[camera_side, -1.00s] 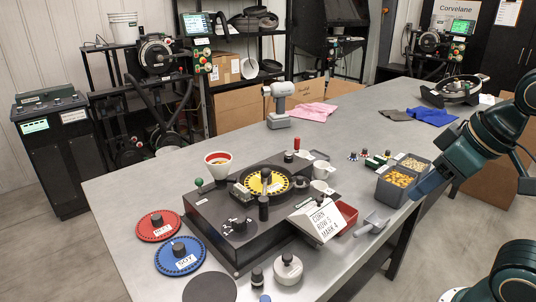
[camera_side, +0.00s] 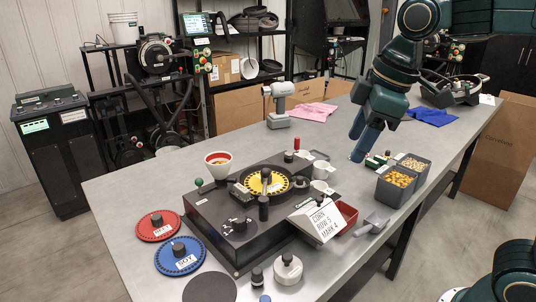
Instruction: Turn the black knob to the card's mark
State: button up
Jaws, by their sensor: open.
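The seed meter (camera_side: 215,199) is a dark flat box on the grey table, with a yellow seed disc (camera_side: 277,186) on top. A black knob (camera_side: 238,222) sits on a round dial at the box's front left; its pointer and marks are too small to read. A white card (camera_side: 318,222) leans at the box's right front and reads "CORN ROW 5 MARK 4". My gripper (camera_side: 362,145) points down above the table, right of and behind the meter, open, empty and well apart from the knob.
Red (camera_side: 144,233) and blue (camera_side: 166,265) discs lie left of the meter. Grey bins of seed (camera_side: 393,192) stand at right, close to my gripper. A red tray (camera_side: 347,213), scoop (camera_side: 373,222), cups and a drill (camera_side: 278,105) surround the meter. The table's left rear is clear.

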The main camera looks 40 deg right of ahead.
jog(key=w+a+f+n+g, duration=0.1)
jog(key=w+a+n+g, duration=0.1)
jog(key=w+a+n, duration=0.65)
jog(key=n+g, duration=0.1)
jog(key=n, duration=0.3)
send_over(239, 218)
notch_tip(239, 218, down, 5)
jog(key=shift+f, duration=0.15)
jog(key=shift+f, duration=0.1)
jog(key=shift+f, duration=6.8)
jog(key=c, duration=1)
jog(key=shift+o, duration=0.2)
